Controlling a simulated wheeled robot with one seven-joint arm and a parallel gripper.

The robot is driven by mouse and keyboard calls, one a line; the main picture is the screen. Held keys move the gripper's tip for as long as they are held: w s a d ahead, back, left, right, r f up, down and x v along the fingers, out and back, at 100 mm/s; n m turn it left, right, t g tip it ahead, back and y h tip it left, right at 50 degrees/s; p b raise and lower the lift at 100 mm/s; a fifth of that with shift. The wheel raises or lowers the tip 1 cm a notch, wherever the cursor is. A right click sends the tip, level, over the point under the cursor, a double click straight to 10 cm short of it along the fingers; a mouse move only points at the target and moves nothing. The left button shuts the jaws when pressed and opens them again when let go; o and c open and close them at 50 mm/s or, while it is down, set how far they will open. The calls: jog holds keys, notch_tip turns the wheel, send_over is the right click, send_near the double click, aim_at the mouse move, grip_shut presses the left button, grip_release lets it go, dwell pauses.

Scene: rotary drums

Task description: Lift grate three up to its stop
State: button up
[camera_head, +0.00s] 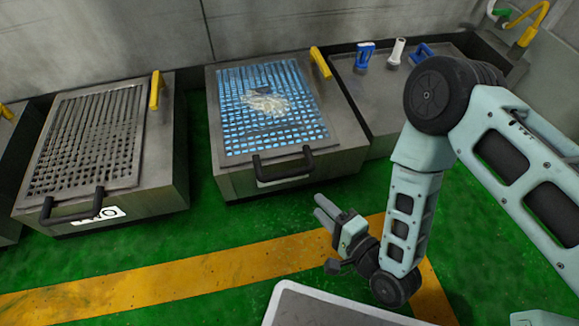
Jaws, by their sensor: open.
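A grate (272,130) lies flat on the metal box in the middle, with blue light showing through its mesh. A pale clump (266,103) rests on it, with a small dark piece beside it. A black handle (283,165) stands at its front edge. No number is readable on this box; the box to its left has a label whose last letter looks like O. My gripper (322,214) is open and empty, in front of and to the right of the black handle and apart from it. Its fingers point toward the boxes.
A second grate (90,140) with a black handle (73,206) lies flat at left. Yellow levers (155,90) (320,62) stand beside both grates. A counter (375,95) at right holds blue and white tools. Green floor with a yellow stripe (190,268) is clear in front.

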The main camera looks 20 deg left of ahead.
aim_at(284, 173)
jog(key=b+x, duration=0.2)
jog(key=x, duration=0.3)
jog(key=b+x, duration=0.3)
jog(key=x, duration=0.2)
jog(key=b+x, duration=0.2)
jog(key=x, duration=0.3)
jog(key=shift+w+a+f+b, duration=0.15)
jog(key=shift+a+f+b, duration=0.05)
jog(key=shift+f+b, duration=0.15)
jog(key=shift+w+a+r, duration=0.15)
jog(key=shift+w+a, duration=0.2)
jog(key=shift+a, duration=0.05)
grip_shut()
jog(key=shift+r, duration=0.1)
